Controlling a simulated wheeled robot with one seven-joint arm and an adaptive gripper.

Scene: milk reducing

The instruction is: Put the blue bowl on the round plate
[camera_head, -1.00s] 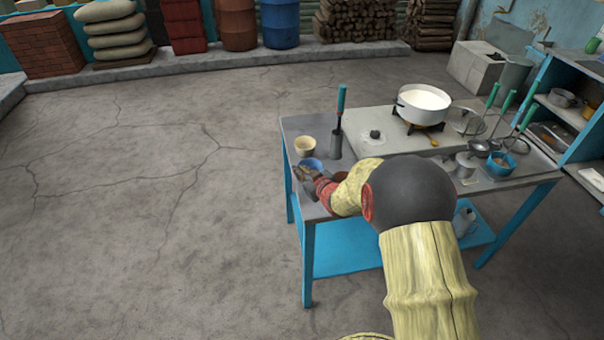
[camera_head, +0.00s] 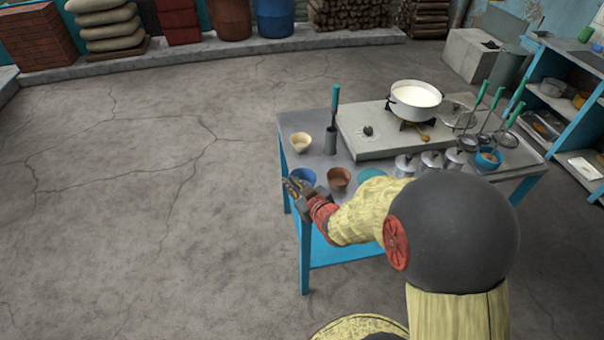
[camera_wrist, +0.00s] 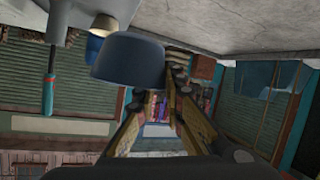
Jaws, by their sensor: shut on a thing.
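The blue bowl (camera_head: 303,175) is at the left edge of the table, partly hidden by my gripper (camera_head: 291,186). My gripper is shut on the bowl's near rim side. In the wrist view the bowl (camera_wrist: 128,62) fills the upper middle, with its side against the tips of my gripper (camera_wrist: 166,88). I cannot tell whether the bowl is clear of the tabletop. A flat teal round thing, likely the round plate (camera_head: 371,174), lies on the table to the right, partly covered by my arm.
A brown bowl (camera_head: 339,178) stands between the blue bowl and the teal round. A cream cup (camera_head: 301,142) and a utensil holder (camera_head: 331,143) stand behind. Several lidded pots (camera_head: 430,158) stand to the right. A stove (camera_head: 372,139) carries a white pot (camera_head: 415,98).

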